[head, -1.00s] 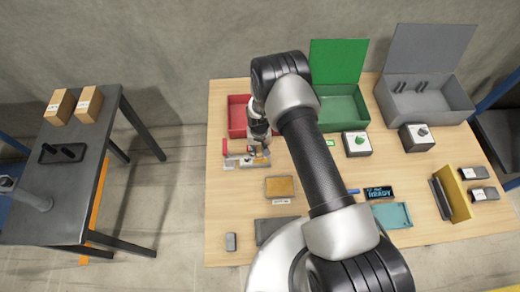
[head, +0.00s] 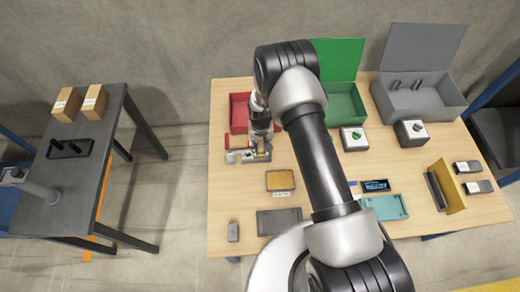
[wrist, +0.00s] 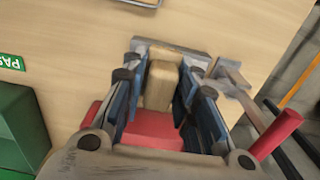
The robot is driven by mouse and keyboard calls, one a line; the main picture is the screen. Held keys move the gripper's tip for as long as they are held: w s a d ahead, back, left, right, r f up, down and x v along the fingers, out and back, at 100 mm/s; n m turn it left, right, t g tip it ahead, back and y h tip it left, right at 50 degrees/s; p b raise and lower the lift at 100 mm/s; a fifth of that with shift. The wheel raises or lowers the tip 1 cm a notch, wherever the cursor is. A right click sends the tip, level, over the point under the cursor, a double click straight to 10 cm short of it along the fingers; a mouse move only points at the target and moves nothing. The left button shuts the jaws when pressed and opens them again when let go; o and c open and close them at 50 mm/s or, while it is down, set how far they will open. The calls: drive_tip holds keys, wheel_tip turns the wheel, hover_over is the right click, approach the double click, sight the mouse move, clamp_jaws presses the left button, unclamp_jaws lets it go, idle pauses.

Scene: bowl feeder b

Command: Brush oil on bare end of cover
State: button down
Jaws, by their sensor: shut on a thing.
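In the wrist view my gripper (wrist: 160,92) has its blue fingers closed around a tan, wood-like piece (wrist: 162,80). I cannot tell whether this is the brush's handle. In the head view my gripper (head: 262,138) points down at the grey fixture (head: 233,158), which has a red handle (head: 238,142). The fixture's grey plate (wrist: 200,60) and red handle (wrist: 276,135) also show in the wrist view. A small dish with an orange-yellow pad (head: 280,180) lies in front of the fixture. The cover and its bare end cannot be made out; bristles are hidden.
A red bin (head: 239,100) stands behind the fixture, with a green box (head: 345,105) and a grey box (head: 425,103) further right. A dark tray (head: 279,223), a teal tray (head: 384,208) and a yellow upright plate (head: 449,187) stand nearer.

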drive_tip(key=shift+r+p, duration=0.4)
drive_tip(key=shift+r, duration=0.8)
